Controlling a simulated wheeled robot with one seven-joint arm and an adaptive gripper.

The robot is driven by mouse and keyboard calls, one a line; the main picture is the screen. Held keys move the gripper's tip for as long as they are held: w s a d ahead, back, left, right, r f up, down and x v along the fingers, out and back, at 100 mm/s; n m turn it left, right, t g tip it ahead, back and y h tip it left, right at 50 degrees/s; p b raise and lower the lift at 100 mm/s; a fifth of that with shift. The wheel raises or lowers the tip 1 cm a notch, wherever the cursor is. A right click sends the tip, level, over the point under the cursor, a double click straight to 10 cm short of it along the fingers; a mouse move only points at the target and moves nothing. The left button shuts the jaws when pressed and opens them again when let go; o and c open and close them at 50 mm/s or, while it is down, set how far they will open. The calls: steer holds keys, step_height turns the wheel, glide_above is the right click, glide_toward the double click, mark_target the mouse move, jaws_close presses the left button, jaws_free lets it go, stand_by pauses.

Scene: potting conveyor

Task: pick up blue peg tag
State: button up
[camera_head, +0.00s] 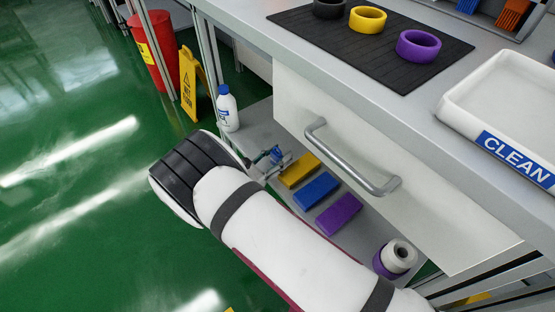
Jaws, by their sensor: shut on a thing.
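My gripper (268,161) is at the end of my white arm, over the lower shelf beside the drawer. It is shut on a small blue thing (277,154), which looks like the blue peg tag. Only a little of it shows, and its outline is hard to make out at this size. The gripper is just left of a yellow block (299,170). My wrist hides part of the shelf, and I cannot tell whether the blue thing touches the shelf.
A blue block (315,190), a purple block (339,214) and a roll (399,254) rest on the shelf (258,117). The drawer handle (350,158) juts out to the right. A CLEAN tray (480,82) sits on the bench.

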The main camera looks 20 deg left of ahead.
steer(key=shift+r+p, duration=0.3)
steer(key=shift+r, duration=0.15)
step_height(320, 180, up, 3)
steer(key=shift+r+p, duration=0.15)
steer(key=shift+p, duration=0.8)
steer(key=s+d+p, duration=0.4)
steer(key=s, duration=1.1)
steer(key=shift+s+r, duration=0.25)
steer(key=shift+r, duration=0.15)
